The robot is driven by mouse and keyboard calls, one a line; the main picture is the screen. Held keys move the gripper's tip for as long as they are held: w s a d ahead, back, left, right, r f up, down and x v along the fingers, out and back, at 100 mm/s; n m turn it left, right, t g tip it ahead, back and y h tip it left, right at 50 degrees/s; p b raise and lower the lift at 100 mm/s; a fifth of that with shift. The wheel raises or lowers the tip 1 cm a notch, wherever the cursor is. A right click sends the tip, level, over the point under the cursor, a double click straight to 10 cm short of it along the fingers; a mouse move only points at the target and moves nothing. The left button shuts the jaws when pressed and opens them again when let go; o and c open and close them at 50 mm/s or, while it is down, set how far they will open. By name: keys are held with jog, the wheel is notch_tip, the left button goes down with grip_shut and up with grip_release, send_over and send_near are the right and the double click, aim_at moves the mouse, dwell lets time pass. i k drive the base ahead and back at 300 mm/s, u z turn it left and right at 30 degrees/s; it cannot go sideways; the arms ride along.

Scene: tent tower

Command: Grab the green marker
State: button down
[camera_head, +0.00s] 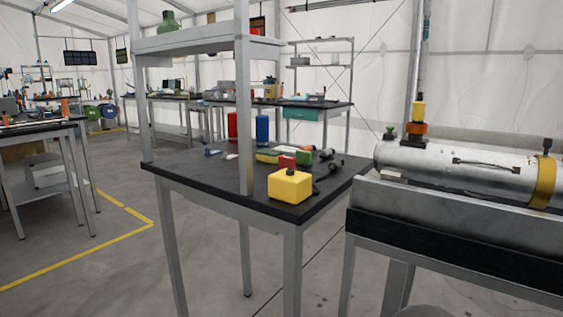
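I cannot make out a green marker for certain. A small green block-like item (303,156) lies on the black-topped table (215,177) in the middle, beside a small red item (287,162). A flat yellow-green item (268,155) lies just left of them. They are too small to tell their kind. My gripper is not in the view.
A yellow box (290,186) stands at the table's near corner. A red canister (232,126) and a blue canister (262,129) stand behind. Shelf posts (243,100) rise from the table. A metal cylinder (460,170) lies on a bench at right. Floor at left (110,260) is clear.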

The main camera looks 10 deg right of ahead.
aim_at(304, 158)
jog(key=u, duration=1.75)
jog(key=i, duration=4.45)
jog(key=z, duration=4.65)
